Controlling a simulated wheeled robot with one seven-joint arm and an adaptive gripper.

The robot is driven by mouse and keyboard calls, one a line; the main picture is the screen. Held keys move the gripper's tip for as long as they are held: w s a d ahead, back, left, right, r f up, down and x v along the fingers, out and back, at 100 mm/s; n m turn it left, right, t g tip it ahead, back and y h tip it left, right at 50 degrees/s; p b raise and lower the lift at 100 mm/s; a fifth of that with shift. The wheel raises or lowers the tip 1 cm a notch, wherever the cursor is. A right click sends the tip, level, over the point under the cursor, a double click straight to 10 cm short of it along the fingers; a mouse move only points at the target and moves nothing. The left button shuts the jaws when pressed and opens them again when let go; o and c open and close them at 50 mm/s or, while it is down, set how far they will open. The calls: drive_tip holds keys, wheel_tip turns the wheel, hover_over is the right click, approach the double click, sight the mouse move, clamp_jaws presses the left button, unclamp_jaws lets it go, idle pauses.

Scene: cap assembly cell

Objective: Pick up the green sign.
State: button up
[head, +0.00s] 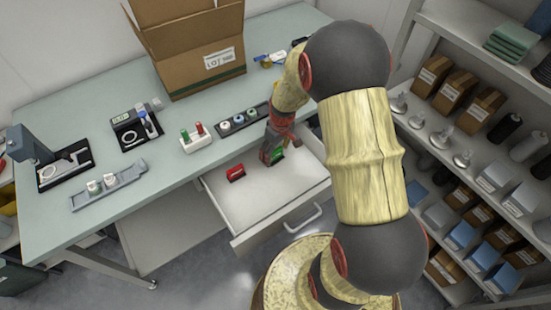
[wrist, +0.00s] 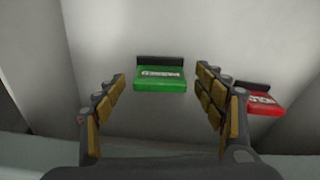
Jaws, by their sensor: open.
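The green sign (wrist: 160,78) lies in the open white drawer (head: 270,205), with a dark strip along its far edge and pale lettering on it. In the wrist view it sits between the two fingers of my gripper (wrist: 160,95), a little beyond their tips, with room on both sides. In the head view the green sign (head: 277,154) shows only partly, beside my gripper (head: 270,156), which reaches down into the drawer. My gripper is open and holds nothing. A red sign (head: 236,173) lies in the drawer to the left; it also shows in the wrist view (wrist: 262,104), beyond the right finger.
The drawer walls and the table edge above it surround my gripper. On the table stand a large cardboard box (head: 195,55), a holder with red and green pieces (head: 196,138) and a dark rack (head: 240,122). Stocked shelves (head: 460,130) stand at right. The drawer's front floor is clear.

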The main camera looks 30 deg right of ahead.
drive_tip(key=shift+w+f, duration=0.1)
drive_tip(key=shift+f, duration=0.55)
drive_tip(key=shift+r, duration=0.1)
drive_tip(key=shift+c, duration=0.8)
drive_tip(key=c, duration=1.1)
